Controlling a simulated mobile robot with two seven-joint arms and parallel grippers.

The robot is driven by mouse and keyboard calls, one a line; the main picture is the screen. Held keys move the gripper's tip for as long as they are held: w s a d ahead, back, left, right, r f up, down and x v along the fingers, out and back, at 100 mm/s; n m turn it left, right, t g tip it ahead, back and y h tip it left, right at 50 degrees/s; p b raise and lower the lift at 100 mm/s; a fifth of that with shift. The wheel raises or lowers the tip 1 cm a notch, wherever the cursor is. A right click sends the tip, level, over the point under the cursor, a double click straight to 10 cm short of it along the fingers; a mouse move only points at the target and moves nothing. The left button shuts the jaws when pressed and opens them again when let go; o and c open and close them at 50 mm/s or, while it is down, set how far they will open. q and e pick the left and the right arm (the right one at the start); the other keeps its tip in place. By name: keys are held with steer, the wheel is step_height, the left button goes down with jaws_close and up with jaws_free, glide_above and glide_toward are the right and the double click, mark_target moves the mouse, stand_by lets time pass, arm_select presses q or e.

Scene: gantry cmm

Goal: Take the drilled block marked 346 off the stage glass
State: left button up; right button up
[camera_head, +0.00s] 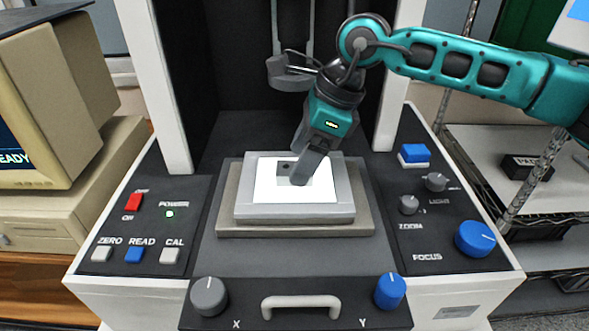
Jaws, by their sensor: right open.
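The bright stage glass (266,187) lies in a grey frame on the stepped stage at the middle of the machine. A small grey block with a dark spot on top (284,168) sits on the glass, left of the middle. No number can be read on it. My right gripper (301,178) points down over the glass from the upper right, and its fingers hide part of the block. It is open; I cannot tell whether the fingers are around the block or just beside it. My left gripper is not in view.
A grey probe or lens head (290,72) hangs behind my right wrist. White uprights (171,85) flank the stage. Control panels with buttons and knobs (475,239) lie at both sides, and a handle (301,304) is in front. A beige computer (60,95) stands left, shelves (530,225) right.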

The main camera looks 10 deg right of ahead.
steer(key=shift+x, duration=0.95)
steer(key=shift+r, duration=0.1)
steer(key=c, duration=1.2)
